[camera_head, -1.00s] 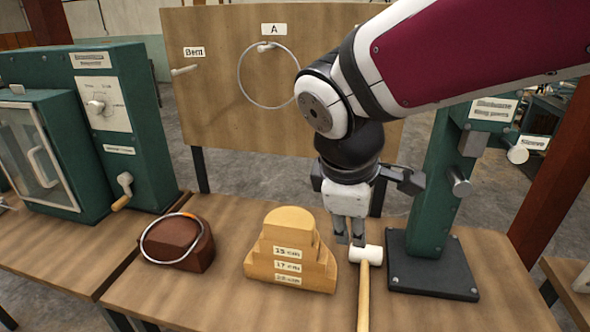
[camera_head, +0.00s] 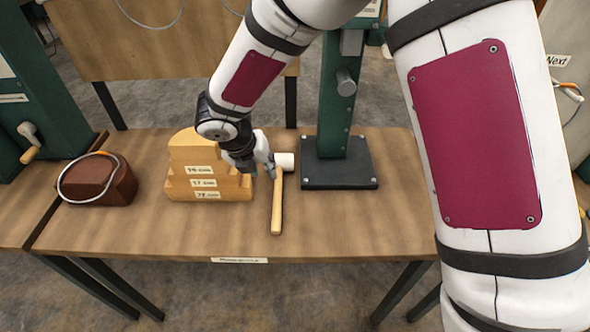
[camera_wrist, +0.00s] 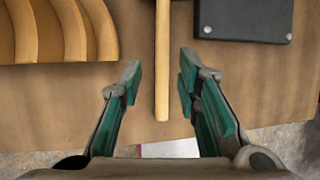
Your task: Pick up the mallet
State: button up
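The mallet (camera_head: 277,205) lies on the wooden table, with a white head (camera_head: 284,161) toward the back and a light wooden handle running to the front. My gripper (camera_head: 262,172) is low by the mallet, just left of its head in the head view. In the wrist view the mallet's handle (camera_wrist: 162,60) runs down between the fingers of my gripper (camera_wrist: 159,85). The fingers are apart, with gaps on both sides of the handle, and hold nothing. The mallet's head is out of the wrist view.
A stepped wooden block (camera_head: 205,175) stands close left of my gripper. The black base plate (camera_head: 340,172) of a green stand is close on the right. A brown block with a metal ring (camera_head: 98,180) sits farther left. The table's front right is clear.

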aim_at(277, 184)
jog(key=x, duration=1.3)
jog(key=shift+w+d+f+p, duration=0.15)
jog(key=shift+d+p, duration=0.05)
jog(key=shift+p, duration=0.15)
grip_shut()
